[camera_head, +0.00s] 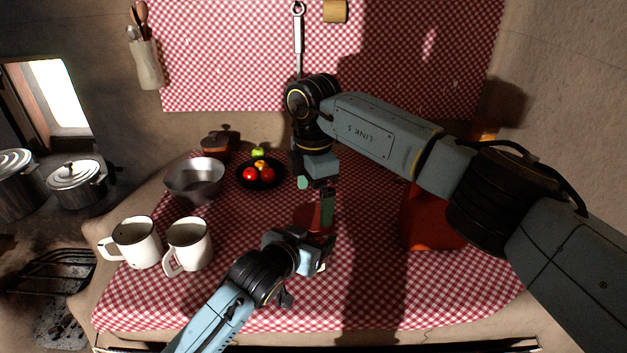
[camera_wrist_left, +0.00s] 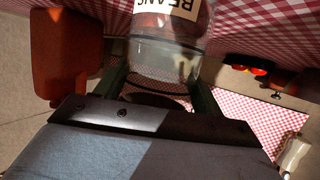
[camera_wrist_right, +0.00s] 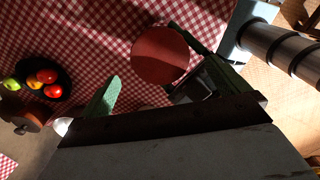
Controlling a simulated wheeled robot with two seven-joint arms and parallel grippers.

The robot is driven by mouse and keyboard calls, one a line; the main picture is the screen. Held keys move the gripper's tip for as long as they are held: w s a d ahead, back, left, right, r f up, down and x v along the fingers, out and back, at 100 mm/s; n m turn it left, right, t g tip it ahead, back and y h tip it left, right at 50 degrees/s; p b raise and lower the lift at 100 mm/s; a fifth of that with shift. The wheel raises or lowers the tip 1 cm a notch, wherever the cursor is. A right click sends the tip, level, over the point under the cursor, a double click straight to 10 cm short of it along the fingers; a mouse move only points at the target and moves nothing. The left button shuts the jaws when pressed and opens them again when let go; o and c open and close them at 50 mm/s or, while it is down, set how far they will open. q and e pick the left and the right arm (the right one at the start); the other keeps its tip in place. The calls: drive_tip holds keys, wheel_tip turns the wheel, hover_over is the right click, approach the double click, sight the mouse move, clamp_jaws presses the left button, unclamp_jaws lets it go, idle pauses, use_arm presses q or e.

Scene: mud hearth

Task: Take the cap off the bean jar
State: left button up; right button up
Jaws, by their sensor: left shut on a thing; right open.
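The bean jar (camera_wrist_left: 165,62) is clear with a white "BEANS" label, seen in the left wrist view. My left gripper (camera_head: 318,240) is shut on the jar, its fingers on either side of it. The round, dull red cap (camera_wrist_right: 160,55) shows from above in the right wrist view. In the head view the cap (camera_head: 308,216) is partly hidden by my right gripper. My right gripper (camera_head: 314,194) is open and points down just above the cap. Whether its fingers touch the cap cannot be told.
A red container (camera_head: 425,232) stands to the right, partly behind my right arm. Two white mugs (camera_head: 188,245), a metal bowl (camera_head: 195,180) and a dark plate (camera_head: 243,176) of fruit and tomatoes are to the left. The checked cloth (camera_head: 380,300) is bare in front.

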sight(313, 215)
drive_tip(key=shift+f, duration=2.25)
drive_tip(key=c, duration=1.1)
drive_tip(key=shift+o, duration=0.2)
drive_tip(key=n, duration=0.4)
drive_tip(key=shift+r+n, duration=0.1)
drive_tip(key=shift+n, duration=0.3)
drive_tip(key=n, duration=0.3)
drive_tip(key=shift+n, duration=0.4)
drive_tip(key=n, duration=0.3)
drive_tip(key=shift+n, duration=0.4)
drive_tip(key=n, duration=0.4)
drive_tip(key=shift+n, duration=0.4)
